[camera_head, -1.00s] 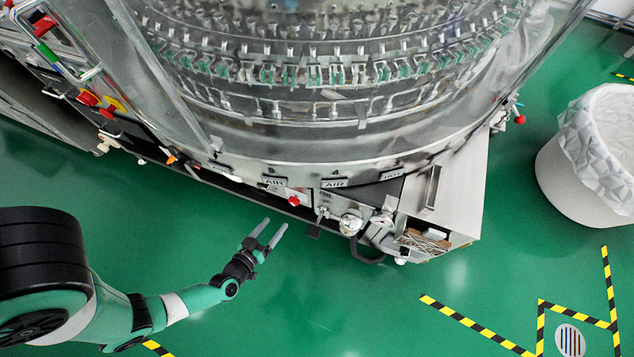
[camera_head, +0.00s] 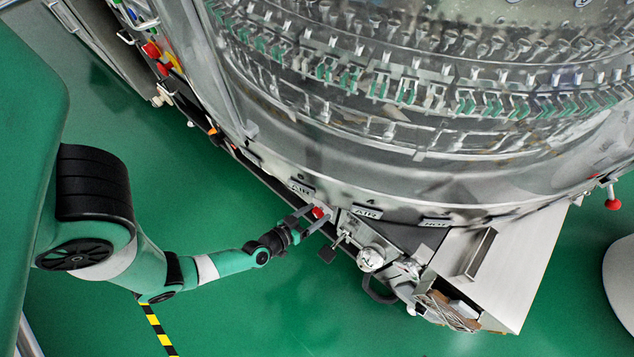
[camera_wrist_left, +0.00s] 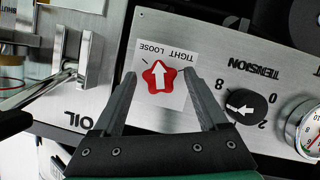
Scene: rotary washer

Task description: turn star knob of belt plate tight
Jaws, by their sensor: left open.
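The red star knob (camera_wrist_left: 159,76) with a white arrow sits on a white label on the metal panel (camera_wrist_left: 122,100) in the left wrist view. The arrow points up in that picture, towards the upside-down words TIGHT and LOOSE. In the head view the knob (camera_head: 318,212) is a small red spot low on the washer. My left gripper (camera_wrist_left: 162,73) is open, its fingers on either side of the knob; I cannot tell whether they touch it. In the head view the left gripper (camera_head: 306,220) reaches the panel from the left. My right gripper is not in view.
A black TENSION dial (camera_wrist_left: 236,106) and a pressure gauge (camera_wrist_left: 308,130) are right of the knob. A metal bracket (camera_wrist_left: 88,60) stands left of it, near the OIL mark. A metal box (camera_head: 505,260) juts out at right. Green floor (camera_head: 230,310) is free in front.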

